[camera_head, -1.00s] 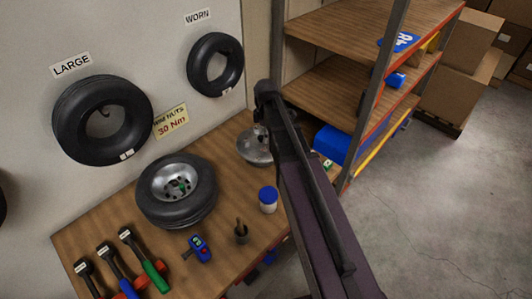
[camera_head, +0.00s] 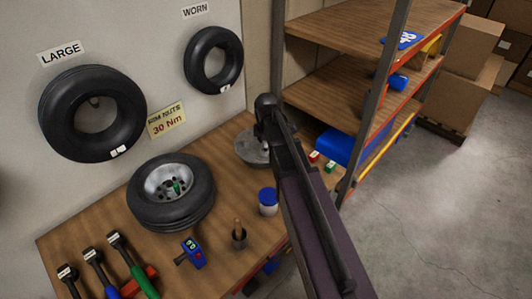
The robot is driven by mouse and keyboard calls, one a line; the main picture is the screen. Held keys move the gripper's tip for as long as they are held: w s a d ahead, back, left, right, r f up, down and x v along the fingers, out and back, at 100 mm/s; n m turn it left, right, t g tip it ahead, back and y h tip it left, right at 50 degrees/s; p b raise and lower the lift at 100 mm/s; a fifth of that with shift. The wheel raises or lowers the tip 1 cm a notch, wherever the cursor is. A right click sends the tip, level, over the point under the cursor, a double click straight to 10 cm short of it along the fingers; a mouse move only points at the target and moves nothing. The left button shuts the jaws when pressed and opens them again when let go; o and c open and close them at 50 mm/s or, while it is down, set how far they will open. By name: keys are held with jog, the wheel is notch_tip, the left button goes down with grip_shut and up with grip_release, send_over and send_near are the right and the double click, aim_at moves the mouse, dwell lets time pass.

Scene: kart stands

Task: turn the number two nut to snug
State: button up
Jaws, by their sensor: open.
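A wheel (camera_head: 171,213) lies flat on the bench, a black tyre around a silver rim (camera_head: 163,181). A small green piece (camera_head: 176,187) stands at the rim's middle. The nuts are too small to tell apart, and I cannot read any number on them. Several tools with black heads and coloured grips lie at the bench's front left, one with a green grip (camera_head: 145,284). A blue device with a lit green display (camera_head: 192,253) lies in front of the wheel. My arm crosses the picture right of the wheel; no gripper fingers show.
A grey metal disc (camera_head: 249,149) lies behind, partly covered by my arm. A sign (camera_head: 166,119) reads 30 Nm. Shelves (camera_head: 345,86) stand right, with free floor beyond.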

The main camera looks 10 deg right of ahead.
jog(key=shift+f, duration=0.5)
grip_shut()
